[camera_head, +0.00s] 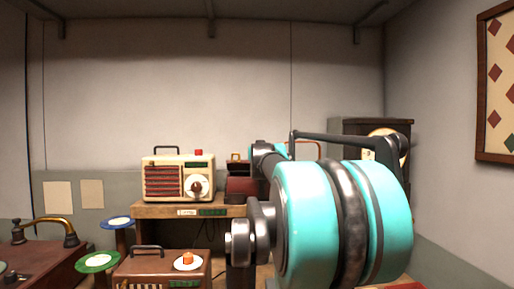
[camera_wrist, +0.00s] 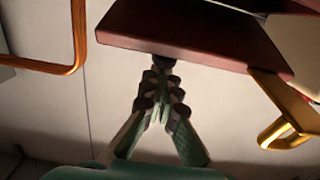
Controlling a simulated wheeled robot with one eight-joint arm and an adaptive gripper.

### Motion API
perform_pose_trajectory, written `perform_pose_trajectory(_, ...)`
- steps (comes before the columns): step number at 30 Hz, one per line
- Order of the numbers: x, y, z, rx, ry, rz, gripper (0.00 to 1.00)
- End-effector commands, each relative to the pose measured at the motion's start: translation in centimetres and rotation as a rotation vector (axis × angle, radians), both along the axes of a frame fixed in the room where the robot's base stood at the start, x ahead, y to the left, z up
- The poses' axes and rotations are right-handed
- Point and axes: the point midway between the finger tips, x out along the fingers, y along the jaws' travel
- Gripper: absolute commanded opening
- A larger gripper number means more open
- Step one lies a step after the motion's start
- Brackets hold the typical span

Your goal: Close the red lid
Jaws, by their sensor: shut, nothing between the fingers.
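The red lid (camera_wrist: 190,32) shows in the wrist view as a dark red panel across the top, with a brass handle (camera_wrist: 288,125) at its right. My gripper (camera_wrist: 160,68) is shut and empty, its fingertips together at the lid's lower edge. They look touching or very close; I cannot tell which. In the head view a dark red box (camera_head: 242,187) stands on the wooden shelf, partly behind my arm. My gripper is hidden there by my turquoise arm.
A cream radio (camera_head: 178,177) stands left of the red box on the wooden shelf (camera_head: 150,210). A brown case (camera_head: 150,265) sits lower in front. A copper-coloured bar (camera_wrist: 80,40) is left of my gripper. A dark cabinet (camera_head: 345,126) stands behind my arm.

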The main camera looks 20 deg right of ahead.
Motion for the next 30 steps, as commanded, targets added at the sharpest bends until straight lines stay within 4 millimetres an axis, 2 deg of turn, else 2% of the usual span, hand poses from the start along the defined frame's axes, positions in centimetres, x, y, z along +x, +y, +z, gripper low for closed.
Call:
perform_pose_trajectory(12, -2.4, 0.7, -3.3, -0.084, -0.285, -0.001, 0.00)
perform_pose_trajectory(19, -2.8, 0.8, -4.3, -0.082, -0.279, -0.001, 0.00)
perform_pose_trajectory(30, -3.0, 0.9, -4.8, -0.081, -0.274, -0.001, 0.00)
